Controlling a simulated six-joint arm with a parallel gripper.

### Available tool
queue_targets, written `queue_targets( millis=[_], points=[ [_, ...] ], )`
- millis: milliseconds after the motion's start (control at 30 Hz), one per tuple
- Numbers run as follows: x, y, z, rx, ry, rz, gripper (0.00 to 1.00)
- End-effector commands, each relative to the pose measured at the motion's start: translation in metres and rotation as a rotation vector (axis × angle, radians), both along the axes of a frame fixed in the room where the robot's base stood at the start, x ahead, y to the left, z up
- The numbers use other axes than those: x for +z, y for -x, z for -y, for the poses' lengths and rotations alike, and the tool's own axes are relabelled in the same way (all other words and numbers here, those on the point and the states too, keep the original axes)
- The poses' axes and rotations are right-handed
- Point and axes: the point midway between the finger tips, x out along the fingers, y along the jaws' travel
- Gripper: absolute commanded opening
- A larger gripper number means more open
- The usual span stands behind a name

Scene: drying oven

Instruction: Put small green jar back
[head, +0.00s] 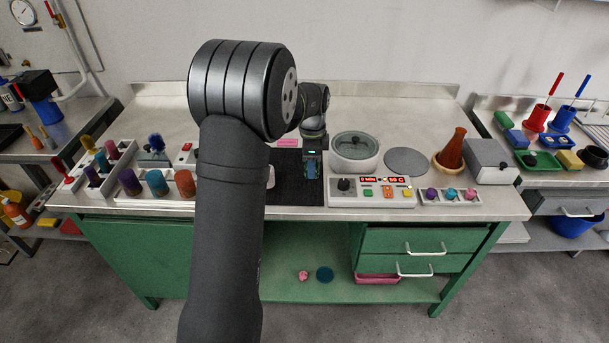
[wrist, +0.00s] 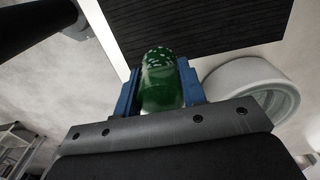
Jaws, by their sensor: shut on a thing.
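The small green jar (wrist: 161,80) shows in the wrist view, with pale specks on its end. My gripper (wrist: 160,88) is shut on it, with a blue finger on each side. In the head view my gripper (head: 312,171) hangs over or just above the black mat (head: 285,188), in front of the back part of the bench. I cannot make out the jar in the head view. The mat also shows in the wrist view (wrist: 205,30). I cannot tell how far the jar is from it.
A white round oven (head: 355,165) with a lid stands right of my gripper, behind a control panel (head: 372,190). A rack at the left holds a purple jar (head: 129,182), a teal jar (head: 156,183) and an orange jar (head: 185,183). A brown cone-shaped bottle (head: 454,148) stands farther right.

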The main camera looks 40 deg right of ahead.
Motion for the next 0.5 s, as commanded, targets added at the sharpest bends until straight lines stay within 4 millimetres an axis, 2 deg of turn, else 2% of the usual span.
queue_targets(
  millis=[100,200,333,500],
  points=[
    [-0.011,-0.018,-0.002,0.002,0.0,0.0,0.16],
    [-0.015,-0.025,-0.002,0.001,0.0,0.0,0.16],
    [-0.023,-0.026,-0.003,0.0,-0.001,-0.001,0.16],
    [-0.048,-0.026,-0.003,0.0,-0.001,-0.001,0.16]
  ],
)
